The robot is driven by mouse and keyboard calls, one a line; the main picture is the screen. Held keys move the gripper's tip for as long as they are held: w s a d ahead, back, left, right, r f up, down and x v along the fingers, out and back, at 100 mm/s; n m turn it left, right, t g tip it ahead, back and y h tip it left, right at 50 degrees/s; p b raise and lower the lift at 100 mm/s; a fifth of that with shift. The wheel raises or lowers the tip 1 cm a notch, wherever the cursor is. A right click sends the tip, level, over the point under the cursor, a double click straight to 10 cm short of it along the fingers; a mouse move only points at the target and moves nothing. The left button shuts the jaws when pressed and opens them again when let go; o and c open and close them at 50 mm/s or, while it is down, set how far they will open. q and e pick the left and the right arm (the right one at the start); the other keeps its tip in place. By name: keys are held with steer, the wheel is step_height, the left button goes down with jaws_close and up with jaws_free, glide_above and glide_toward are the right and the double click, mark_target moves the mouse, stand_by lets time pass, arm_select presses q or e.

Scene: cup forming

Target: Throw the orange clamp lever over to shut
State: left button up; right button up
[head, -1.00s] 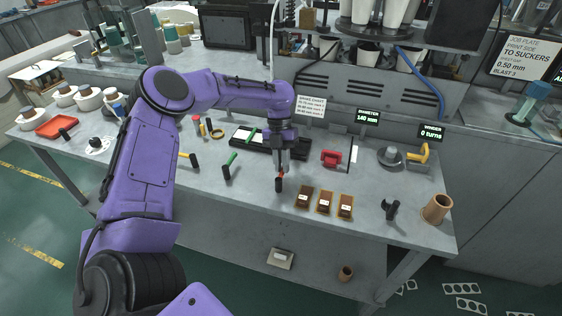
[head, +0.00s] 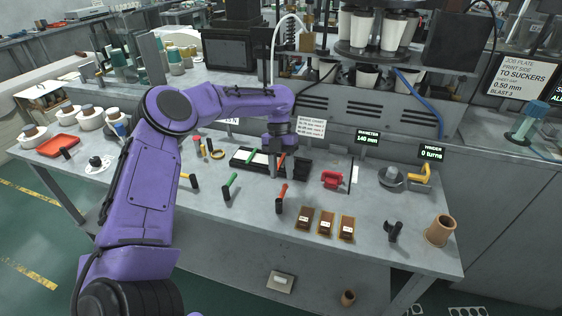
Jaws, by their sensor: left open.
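A lever-like piece with an orange-red handle (head: 283,190) and a black end (head: 279,206) lies near the front middle of the table in the head view. I cannot tell whether this is the clamp lever. My left gripper (head: 276,168) points down just behind it, over the long black fixture (head: 240,163). It is open and appears apart from the orange-red handle. A green piece (head: 252,157) shows on the fixture. The gripper and wrist hide part of the fixture's right half. My right gripper is not in view.
A green-handled piece (head: 231,180) lies left of the orange-red one. Brown blocks (head: 325,222) sit at the front edge. A red device (head: 332,180) stands to the right, near a round grey unit (head: 391,177) and a yellow crank (head: 424,175). Bare table lies between them.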

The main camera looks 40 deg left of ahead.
arm_select(q)
steer(key=v, duration=0.6)
